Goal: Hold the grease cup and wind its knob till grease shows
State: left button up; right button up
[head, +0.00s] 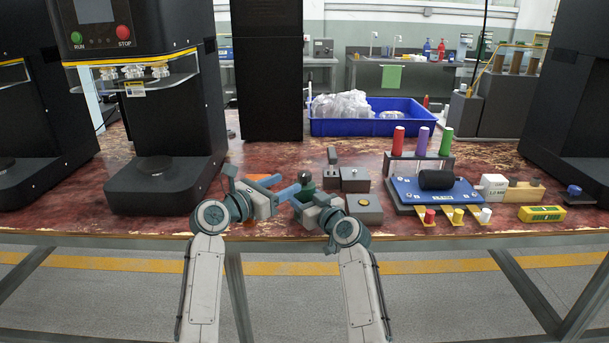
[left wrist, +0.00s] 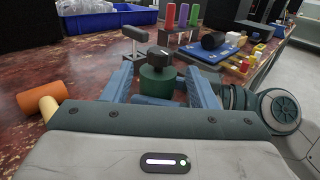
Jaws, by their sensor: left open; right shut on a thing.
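The grease cup (head: 304,177) has a green round body with a dark knob on top. In the left wrist view the green body (left wrist: 157,84) stands upright, with the dark knob (left wrist: 158,53) above it. My right gripper (head: 302,198) comes from the right and is shut on the cup's lower part. My left gripper (head: 287,181) is open at the cup's left. In the left wrist view its two blue fingers (left wrist: 160,74) stand apart on either side of the cup, with gaps visible. The cup's underside is hidden, and I cannot make out any grease.
An orange cylinder with a tan stem (left wrist: 40,98) lies left of my left gripper. Grey blocks with knobs (head: 355,180) stand just behind and right of the cup. A blue board (head: 408,193) with a black roller is farther right. A blue crate (head: 345,127) stands behind.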

aim_at(299, 177)
pick_arm(q)
jog(key=x, duration=0.8)
jog(key=shift+f, duration=0.1)
jog(key=c, duration=1)
